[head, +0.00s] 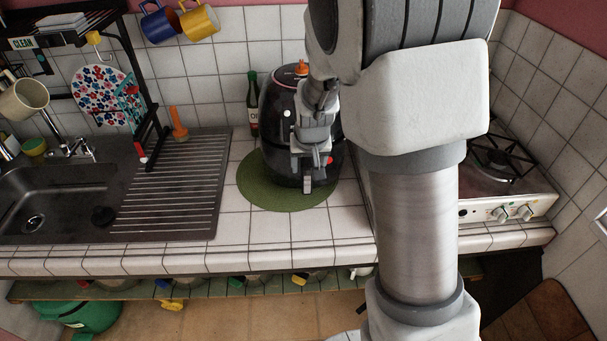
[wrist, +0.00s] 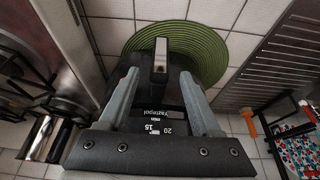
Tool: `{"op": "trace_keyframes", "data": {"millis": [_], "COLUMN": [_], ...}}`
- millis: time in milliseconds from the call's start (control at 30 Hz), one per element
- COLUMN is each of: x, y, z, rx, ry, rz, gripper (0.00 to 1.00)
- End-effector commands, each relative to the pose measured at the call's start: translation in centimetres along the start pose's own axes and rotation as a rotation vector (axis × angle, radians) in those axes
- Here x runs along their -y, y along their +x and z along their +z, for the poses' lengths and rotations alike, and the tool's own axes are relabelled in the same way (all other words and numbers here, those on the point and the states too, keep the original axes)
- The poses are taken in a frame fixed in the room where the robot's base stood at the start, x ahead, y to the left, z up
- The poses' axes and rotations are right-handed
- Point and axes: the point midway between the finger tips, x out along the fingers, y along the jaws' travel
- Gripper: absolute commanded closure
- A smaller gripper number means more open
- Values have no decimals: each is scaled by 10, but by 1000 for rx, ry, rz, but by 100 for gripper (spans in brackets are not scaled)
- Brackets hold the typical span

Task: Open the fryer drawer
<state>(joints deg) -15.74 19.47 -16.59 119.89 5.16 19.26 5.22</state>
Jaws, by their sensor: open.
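The black air fryer (head: 273,125) stands on a round green mat (head: 262,192) on the tiled counter, with an orange item on its top. Its drawer handle (head: 307,184) sticks out at the front, and the drawer looks shut. My gripper (head: 310,165) is in front of the fryer, just above the handle, and hides part of the fryer's front. In the wrist view my gripper (wrist: 159,74) is open and empty. The handle (wrist: 160,57) shows between and just beyond the fingertips; I cannot tell whether they touch it.
A green bottle (head: 253,105) stands behind the fryer at left. The sink (head: 60,198) and drainboard (head: 170,185) are further left. A gas stove (head: 510,185) is at right. The counter in front of the mat (head: 290,228) is clear.

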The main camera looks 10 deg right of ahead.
Motion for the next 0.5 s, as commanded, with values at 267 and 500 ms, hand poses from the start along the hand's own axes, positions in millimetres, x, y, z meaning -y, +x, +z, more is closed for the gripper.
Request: {"op": "trace_keyframes", "data": {"millis": [267,500], "x": [-1,0], "y": [51,86], "z": [1,0], "rx": [3,1], "ry": [2,0], "rz": [1,1], "gripper": [35,35]}}
